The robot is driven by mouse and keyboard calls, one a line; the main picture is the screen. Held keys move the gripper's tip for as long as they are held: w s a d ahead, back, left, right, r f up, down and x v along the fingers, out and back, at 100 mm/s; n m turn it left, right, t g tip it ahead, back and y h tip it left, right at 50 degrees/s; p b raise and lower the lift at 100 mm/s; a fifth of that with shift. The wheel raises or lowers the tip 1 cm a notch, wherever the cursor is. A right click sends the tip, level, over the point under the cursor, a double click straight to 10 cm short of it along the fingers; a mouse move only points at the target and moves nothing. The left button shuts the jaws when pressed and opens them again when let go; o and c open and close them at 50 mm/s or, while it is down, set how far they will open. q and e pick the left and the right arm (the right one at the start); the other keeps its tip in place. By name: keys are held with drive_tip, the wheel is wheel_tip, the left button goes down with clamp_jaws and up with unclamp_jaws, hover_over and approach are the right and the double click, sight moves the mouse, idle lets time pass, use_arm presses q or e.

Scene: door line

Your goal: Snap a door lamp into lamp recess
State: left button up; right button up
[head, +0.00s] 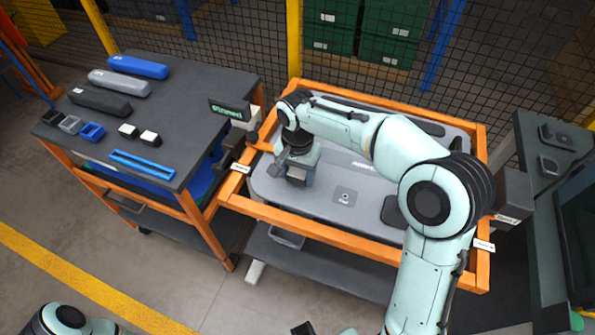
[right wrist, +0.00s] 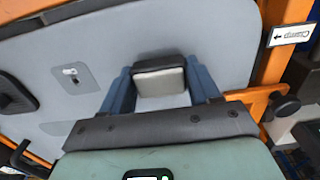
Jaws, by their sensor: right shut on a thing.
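The grey door panel (head: 325,207) lies flat in an orange frame (head: 300,221). My right gripper (head: 298,178) is over the panel's left part. In the right wrist view its two blue fingers (right wrist: 161,88) are shut on a door lamp (right wrist: 160,82), a small block with a pale face and a dark body. The lamp is mostly hidden by my gripper in the head view. I cannot tell whether it touches the panel. Two similar black and white blocks (head: 149,138) sit on the left table. My left gripper is out of view.
The left table (head: 195,95) holds blue, grey and black handles (head: 138,67), small bins (head: 92,131) and a blue strip (head: 143,164). Dark clamps stand at the frame's left (head: 232,146) and right (head: 512,188) sides. A mesh fence (head: 245,40) stands behind.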

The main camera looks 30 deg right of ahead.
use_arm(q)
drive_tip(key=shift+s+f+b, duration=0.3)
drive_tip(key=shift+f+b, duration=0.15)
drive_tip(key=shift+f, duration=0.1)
use_arm(e)
drive_tip(key=shift+f, duration=0.9)
idle(0.4)
